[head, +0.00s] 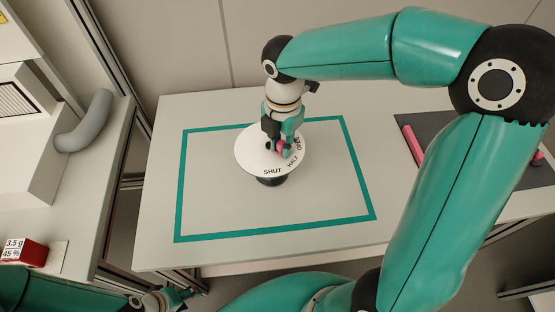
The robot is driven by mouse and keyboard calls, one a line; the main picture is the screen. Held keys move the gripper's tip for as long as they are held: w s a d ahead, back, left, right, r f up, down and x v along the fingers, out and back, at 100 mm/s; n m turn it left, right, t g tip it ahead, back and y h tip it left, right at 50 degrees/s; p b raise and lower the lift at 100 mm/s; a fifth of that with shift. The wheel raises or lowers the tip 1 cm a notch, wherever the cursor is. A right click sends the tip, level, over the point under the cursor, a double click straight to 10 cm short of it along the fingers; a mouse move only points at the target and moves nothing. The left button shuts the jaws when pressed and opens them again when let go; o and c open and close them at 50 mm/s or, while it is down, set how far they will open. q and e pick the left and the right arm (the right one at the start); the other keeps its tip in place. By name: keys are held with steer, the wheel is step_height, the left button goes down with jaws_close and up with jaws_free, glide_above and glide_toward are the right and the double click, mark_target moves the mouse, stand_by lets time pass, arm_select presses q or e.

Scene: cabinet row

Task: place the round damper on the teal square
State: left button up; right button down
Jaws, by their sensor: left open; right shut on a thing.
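The round damper (253,152) is a white disc marked SHUT, HALF and a partly hidden third word, with a pink handle and a dark base below. It is inside the outline of the teal square (178,190) on the pale table. My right gripper (282,146) points down over the disc and is shut on the damper's pink handle, hiding part of it. I cannot tell whether the base touches the table. My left gripper (168,298) is low at the bottom left, open and away from the damper, partly cut off by the frame.
A dark mat (430,124) with pink-handled things lies at the right, partly behind my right arm. At the left, a counter holds a white housing with a grey bent pipe (85,125) and a red box (24,252). The area inside the teal outline around the damper is clear.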

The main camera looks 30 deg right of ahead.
mark_target(281, 158)
steer(key=shift+f, duration=2.8)
steer(key=c, duration=1)
jaws_free()
steer(key=shift+c, duration=0.2)
steer(key=shift+r, duration=0.1)
step_height(281, 158, up, 12)
steer(key=shift+f+p, duration=0.1)
steer(key=shift+p, duration=0.3)
